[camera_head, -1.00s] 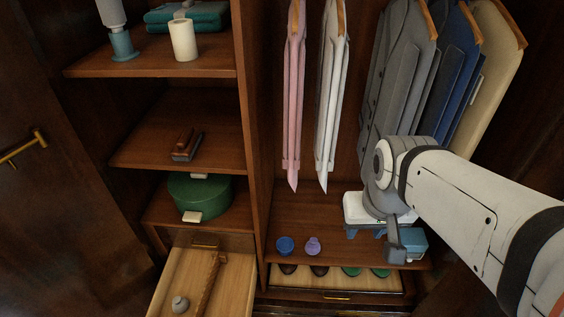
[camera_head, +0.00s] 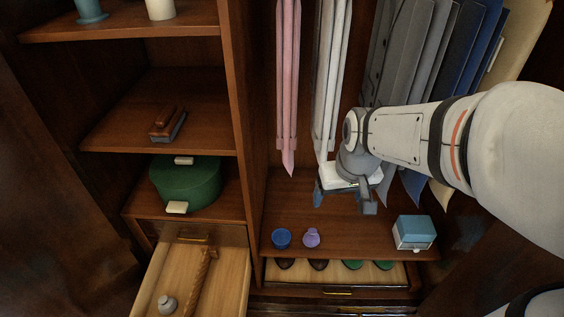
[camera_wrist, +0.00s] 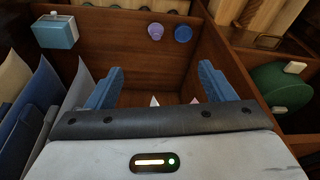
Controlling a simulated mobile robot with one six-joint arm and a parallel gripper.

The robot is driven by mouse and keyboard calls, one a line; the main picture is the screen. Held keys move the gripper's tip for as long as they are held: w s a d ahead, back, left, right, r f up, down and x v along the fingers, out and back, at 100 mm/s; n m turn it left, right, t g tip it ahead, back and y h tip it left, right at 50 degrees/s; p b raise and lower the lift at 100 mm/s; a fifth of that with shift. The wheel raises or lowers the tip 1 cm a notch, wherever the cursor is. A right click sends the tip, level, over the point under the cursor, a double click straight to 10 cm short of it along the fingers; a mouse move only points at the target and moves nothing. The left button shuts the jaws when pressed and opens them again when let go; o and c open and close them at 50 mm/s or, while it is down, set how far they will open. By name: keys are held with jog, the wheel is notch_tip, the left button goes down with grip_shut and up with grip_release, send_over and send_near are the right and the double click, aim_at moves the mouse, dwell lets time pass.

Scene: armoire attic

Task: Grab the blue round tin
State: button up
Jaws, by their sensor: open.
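The blue round tin (camera_head: 281,238) stands on the wardrobe's lower shelf, left of a small purple item (camera_head: 311,237). In the wrist view the tin (camera_wrist: 183,34) is near the top, just right of the purple item (camera_wrist: 155,31). My gripper (camera_head: 343,204) is above the shelf, to the right of the tin and apart from it. In the wrist view its two blue fingers (camera_wrist: 160,80) are spread wide with nothing between them.
A blue and white box (camera_head: 413,232) stands on the shelf's right; hanging clothes (camera_head: 288,90) fill the space above. A partition (camera_head: 245,130) rises left of the tin. A green round box (camera_head: 186,182) and open drawer (camera_head: 222,287) are farther left.

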jog(key=shift+o, duration=1.3)
jog(key=w+a+f+b, duration=0.2)
jog(key=w+f+b, duration=0.1)
jog(key=f, duration=0.3)
jog(key=w+a+f+n+b, duration=0.1)
jog(key=w+a+f+b, duration=0.1)
jog(key=f, duration=0.5)
jog(key=w+a+f+n+b, duration=0.1)
jog(key=w+a+f+b, duration=0.1)
jog(key=w+f+b, duration=0.2)
notch_tip(320, 180, down, 4)
jog(key=shift+w+a+r+y+b, duration=0.15)
jog(key=shift+w+r+y+b, duration=0.2)
jog(key=shift+b, duration=0.6)
jog(key=n+b, duration=0.2)
jog(key=b, duration=0.7)
send_near(282, 236)
jog(key=x, duration=0.5)
jog(key=shift+s+a, duration=0.25)
jog(key=shift+a, duration=0.05)
jog(key=b+x, duration=0.1)
jog(key=x, duration=0.2)
jog(key=b+x, duration=0.1)
jog(key=x, duration=0.1)
jog(key=shift+w+d+f, duration=0.2)
jog(key=shift+w+f, duration=0.05)
jog(key=shift+f, duration=0.1)
jog(key=shift+r, duration=0.1)
jog(key=shift+c, duration=0.3)
jog(key=c, duration=1)
